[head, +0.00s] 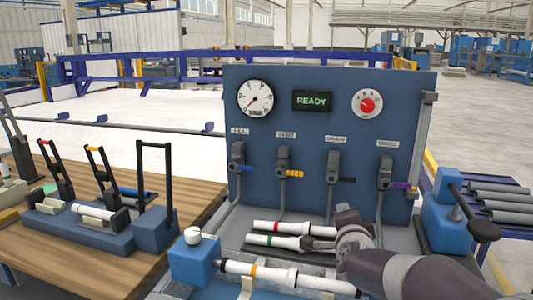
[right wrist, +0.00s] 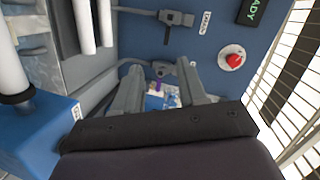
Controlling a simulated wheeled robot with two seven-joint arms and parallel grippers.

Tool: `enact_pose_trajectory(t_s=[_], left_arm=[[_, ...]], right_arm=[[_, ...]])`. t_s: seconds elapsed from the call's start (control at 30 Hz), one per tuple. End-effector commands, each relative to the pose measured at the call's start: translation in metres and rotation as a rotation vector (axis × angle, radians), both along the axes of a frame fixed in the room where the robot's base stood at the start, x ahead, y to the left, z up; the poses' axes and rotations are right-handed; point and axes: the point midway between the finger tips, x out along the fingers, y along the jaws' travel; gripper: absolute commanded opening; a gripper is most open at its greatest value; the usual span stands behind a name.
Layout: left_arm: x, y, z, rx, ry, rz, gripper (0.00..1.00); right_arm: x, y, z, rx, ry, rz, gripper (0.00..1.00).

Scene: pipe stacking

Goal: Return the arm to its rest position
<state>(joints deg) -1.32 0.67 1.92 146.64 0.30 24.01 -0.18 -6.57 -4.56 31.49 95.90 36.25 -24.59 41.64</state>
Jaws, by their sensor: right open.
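My right arm comes in from the lower right in the head view. Its gripper (head: 318,244) is over the right part of the pipes in front of the blue panel (head: 330,130). In the right wrist view its two fingers (right wrist: 160,88) are apart with nothing held between them. A white pipe with a yellow band (head: 270,273) lies nearer. Two white pipes (right wrist: 84,28) show at the upper left in the wrist view. My left gripper is not in view.
A wooden table (head: 85,265) at left carries blue fixtures with black handles. A blue clamp unit (head: 447,215) with a black lever stands right of the panel. The panel bears a gauge (head: 257,97), a READY display (head: 313,101), a red knob (head: 367,104) and several valves.

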Motion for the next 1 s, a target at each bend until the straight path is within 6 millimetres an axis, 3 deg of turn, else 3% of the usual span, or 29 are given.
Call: enact_pose_trajectory(t_s=[0.17, 0.37, 0.6, 0.83, 0.9, 1.0], left_arm=[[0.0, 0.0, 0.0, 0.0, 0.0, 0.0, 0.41], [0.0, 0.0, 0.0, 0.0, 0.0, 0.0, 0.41], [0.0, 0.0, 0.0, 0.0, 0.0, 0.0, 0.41], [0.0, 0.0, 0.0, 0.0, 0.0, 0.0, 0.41], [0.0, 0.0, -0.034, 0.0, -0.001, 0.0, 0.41], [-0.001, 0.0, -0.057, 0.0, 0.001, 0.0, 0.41]], right_arm=[[-0.029, 0.008, -0.046, -0.198, 0.207, 0.152, 0.41], [-0.087, 0.012, -0.109, -0.453, 0.485, 0.393, 0.41], [-0.183, 0.004, -0.174, -0.712, 0.804, 0.731, 0.41], [-0.276, -0.011, -0.211, -0.877, 1.046, 1.052, 0.41], [-0.281, -0.01, -0.249, -0.875, 1.063, 1.074, 0.41], [-0.286, -0.008, -0.274, -0.864, 1.081, 1.09, 0.41]])
